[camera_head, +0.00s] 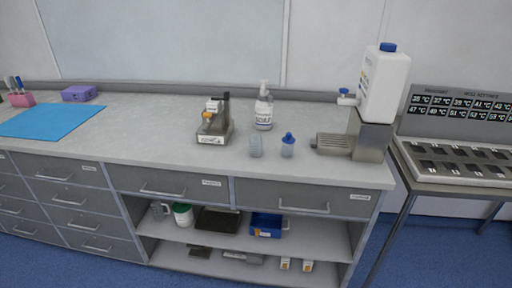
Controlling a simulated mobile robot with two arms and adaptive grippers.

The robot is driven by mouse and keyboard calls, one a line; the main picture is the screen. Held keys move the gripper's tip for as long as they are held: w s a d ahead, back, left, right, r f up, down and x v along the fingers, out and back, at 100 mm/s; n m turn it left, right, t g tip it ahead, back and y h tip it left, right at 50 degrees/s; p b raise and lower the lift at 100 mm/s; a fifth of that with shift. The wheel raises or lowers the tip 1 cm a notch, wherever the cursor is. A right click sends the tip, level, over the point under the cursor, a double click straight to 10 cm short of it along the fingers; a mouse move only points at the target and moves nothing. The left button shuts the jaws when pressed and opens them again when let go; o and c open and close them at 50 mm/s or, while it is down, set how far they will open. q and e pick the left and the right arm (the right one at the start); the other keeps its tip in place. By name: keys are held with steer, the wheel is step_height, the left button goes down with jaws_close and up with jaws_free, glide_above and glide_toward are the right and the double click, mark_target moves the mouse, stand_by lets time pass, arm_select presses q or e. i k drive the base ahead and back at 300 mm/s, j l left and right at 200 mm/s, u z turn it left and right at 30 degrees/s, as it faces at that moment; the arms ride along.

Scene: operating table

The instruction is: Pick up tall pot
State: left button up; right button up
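No thing is clearly marked as the tall pot, and I cannot tell which one it is. A small translucent pot (255,147) stands upright near the counter's front edge. Just right of it, apart from it, stands a similar-sized container with a blue top (287,147). A white pot with a green rim or label (183,215) stands on the upper open shelf below the counter, beside a grey translucent vessel (160,210). Neither of my grippers is in view.
The grey counter (150,135) also holds a soap bottle (263,110), a small device (214,122), a large white jug (383,85) on a metal stand and a blue mat (50,120). A blue tray (267,225) sits on the shelf. A metal rack table (460,165) stands right.

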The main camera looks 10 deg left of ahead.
mark_target(256, 146)
steer(key=i+l+u, duration=0.2)
steer(key=i+l, duration=0.15)
steer(key=i+l+u, duration=0.25)
steer(key=i+l, duration=0.1)
steer(key=l, duration=0.1)
